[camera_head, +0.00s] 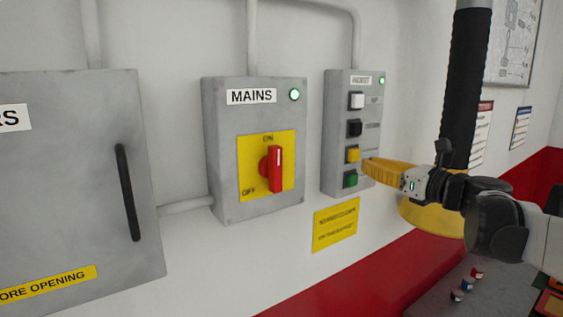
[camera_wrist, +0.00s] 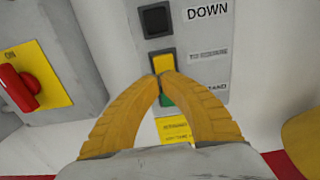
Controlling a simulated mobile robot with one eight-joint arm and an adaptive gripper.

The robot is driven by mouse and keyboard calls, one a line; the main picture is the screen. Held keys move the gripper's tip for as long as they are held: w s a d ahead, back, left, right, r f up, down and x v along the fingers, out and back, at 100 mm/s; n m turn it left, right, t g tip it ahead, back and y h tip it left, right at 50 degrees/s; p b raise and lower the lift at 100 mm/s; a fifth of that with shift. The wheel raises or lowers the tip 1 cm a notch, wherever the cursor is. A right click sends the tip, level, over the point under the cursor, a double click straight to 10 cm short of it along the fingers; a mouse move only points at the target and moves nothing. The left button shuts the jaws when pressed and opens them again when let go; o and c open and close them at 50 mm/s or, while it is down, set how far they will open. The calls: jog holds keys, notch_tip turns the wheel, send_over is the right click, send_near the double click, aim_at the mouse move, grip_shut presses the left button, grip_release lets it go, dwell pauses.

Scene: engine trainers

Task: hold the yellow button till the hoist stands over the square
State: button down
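The yellow button (camera_head: 352,155) sits third down on the grey hoist control box (camera_head: 337,128), under a white and a black button and above a green one. My gripper (camera_head: 366,165) points at it from the right. In the wrist view, its two yellow fingers (camera_wrist: 164,76) meet at the tips, shut with nothing between them. The tips overlap the lower edge of the yellow button (camera_wrist: 163,62) and partly hide the green button (camera_wrist: 167,99). I cannot tell whether they touch or press it. I cannot make out the hoist or the square in either view.
A grey MAINS box (camera_head: 212,150) with a red switch handle (camera_head: 275,168) stands left of the control box. A grey cabinet (camera_head: 75,190) is further left. A yellow sign (camera_head: 335,225) hangs below. A yellow rounded object (camera_head: 432,217) shows behind my gripper. Both boxes' green lamps are lit.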

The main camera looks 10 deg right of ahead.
aim_at(354, 159)
jog(key=shift+p+x, duration=0.3)
jog(key=shift+x, duration=1.5)
